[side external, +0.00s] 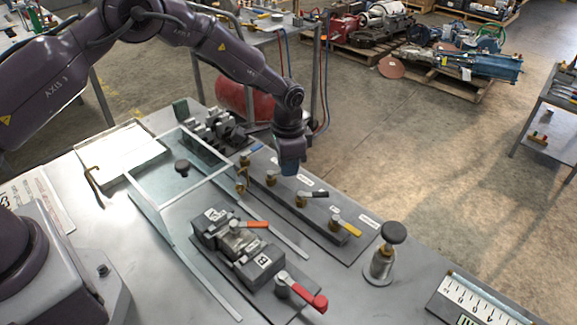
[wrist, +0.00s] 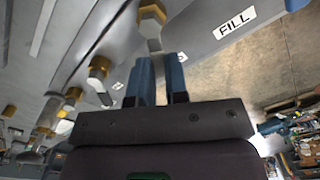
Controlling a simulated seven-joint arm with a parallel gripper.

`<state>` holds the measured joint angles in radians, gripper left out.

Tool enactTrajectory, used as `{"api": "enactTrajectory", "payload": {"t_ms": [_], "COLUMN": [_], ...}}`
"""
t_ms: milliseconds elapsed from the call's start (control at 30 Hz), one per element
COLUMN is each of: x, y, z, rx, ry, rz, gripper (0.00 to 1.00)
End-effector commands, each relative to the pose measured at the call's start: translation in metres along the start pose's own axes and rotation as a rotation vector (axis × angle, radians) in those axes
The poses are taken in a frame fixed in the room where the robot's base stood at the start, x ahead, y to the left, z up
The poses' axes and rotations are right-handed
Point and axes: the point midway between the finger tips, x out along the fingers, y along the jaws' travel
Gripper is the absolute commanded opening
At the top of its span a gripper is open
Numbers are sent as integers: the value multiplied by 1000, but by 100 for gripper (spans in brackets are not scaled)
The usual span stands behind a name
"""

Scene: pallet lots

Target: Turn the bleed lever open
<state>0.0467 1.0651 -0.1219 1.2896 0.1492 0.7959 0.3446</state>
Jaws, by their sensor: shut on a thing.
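A row of valves with brass bodies and lever handles stands on a dark bar (side external: 325,215) on the bench. My gripper (side external: 290,168) is down at one of them, its brass body (side external: 270,178) just left of the fingers. In the wrist view my blue fingers (wrist: 163,82) are shut on that valve's silver lever (wrist: 154,46), below a brass nut (wrist: 151,16). The fingers hide the lever's handle end. A blue lever (side external: 250,148) lies beyond, and a black lever (side external: 312,195) and a yellow lever (side external: 345,226) lie nearer. I cannot read which label says bleed.
A FILL label (wrist: 235,22) shows beside the held valve. A clear-walled guard (side external: 147,205) stands left of the row. A grey block (side external: 235,245) with an orange lever (side external: 250,224) and a red lever (side external: 305,293) stands in front. A black-knobbed fitting (side external: 381,262) stands right.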

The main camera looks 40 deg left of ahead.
Motion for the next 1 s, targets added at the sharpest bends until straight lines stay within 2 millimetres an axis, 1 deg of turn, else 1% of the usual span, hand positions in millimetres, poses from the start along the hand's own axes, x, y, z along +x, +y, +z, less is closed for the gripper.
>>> {"api": "enactTrajectory", "payload": {"t_ms": [200,500,700,1000], "x": [0,-1,-1,-1], "y": [-8,-16,-20,-22], "z": [0,3,5,6], "rx": [-202,-424,-516,-570], "ry": [1,2,2,2], "rz": [-1,-1,-1,0], "gripper": [0,0,0,0]}}
